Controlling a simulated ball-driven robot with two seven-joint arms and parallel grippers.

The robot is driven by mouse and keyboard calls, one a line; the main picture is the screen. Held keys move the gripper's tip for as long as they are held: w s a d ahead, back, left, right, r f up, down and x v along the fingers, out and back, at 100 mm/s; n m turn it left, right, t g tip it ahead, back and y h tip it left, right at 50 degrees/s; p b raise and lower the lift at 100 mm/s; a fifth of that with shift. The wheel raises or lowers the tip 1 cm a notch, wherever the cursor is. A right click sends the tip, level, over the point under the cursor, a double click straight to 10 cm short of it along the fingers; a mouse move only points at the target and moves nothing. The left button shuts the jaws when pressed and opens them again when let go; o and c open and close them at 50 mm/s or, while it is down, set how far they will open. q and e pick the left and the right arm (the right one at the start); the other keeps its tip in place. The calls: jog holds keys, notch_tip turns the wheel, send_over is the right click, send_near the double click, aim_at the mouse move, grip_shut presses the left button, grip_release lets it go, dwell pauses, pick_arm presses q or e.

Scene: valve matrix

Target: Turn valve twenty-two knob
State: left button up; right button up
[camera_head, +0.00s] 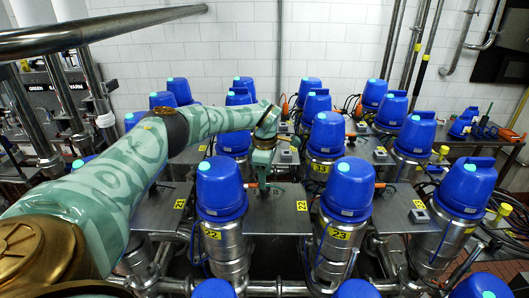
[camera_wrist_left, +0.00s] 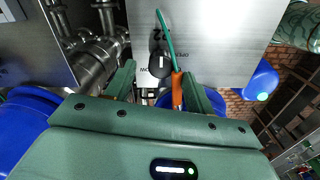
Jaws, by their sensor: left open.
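The valve twenty-two knob (camera_wrist_left: 160,64) is a black round knob with a light pointer line, on a grey metal plate (camera_wrist_left: 215,40) marked 22, in the left wrist view. My left gripper (camera_wrist_left: 160,88) is open, its two green fingers on either side of the knob's line, with the knob just beyond the tips. I cannot tell whether they touch it. In the head view my left gripper (camera_head: 263,188) points down at the plate (camera_head: 275,215) with the yellow 22 label (camera_head: 302,206), and I cannot make out the knob there. Blue-capped valve 22 (camera_head: 221,188) stands left of it.
An orange connector (camera_wrist_left: 177,90) with a green cable lies close to the right finger in the left wrist view. Blue-capped valve 23 (camera_head: 348,188) stands right of the plate, and valve 33 (camera_head: 326,135) behind it. Several more valves crowd around; free room is narrow.

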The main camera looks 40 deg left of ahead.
pick_arm(q)
notch_tip(320, 180, up, 14)
jog(key=b, duration=0.1)
jog(key=shift+a+b, duration=0.15)
jog(key=shift+b, duration=0.25)
jog(key=shift+s, duration=0.1)
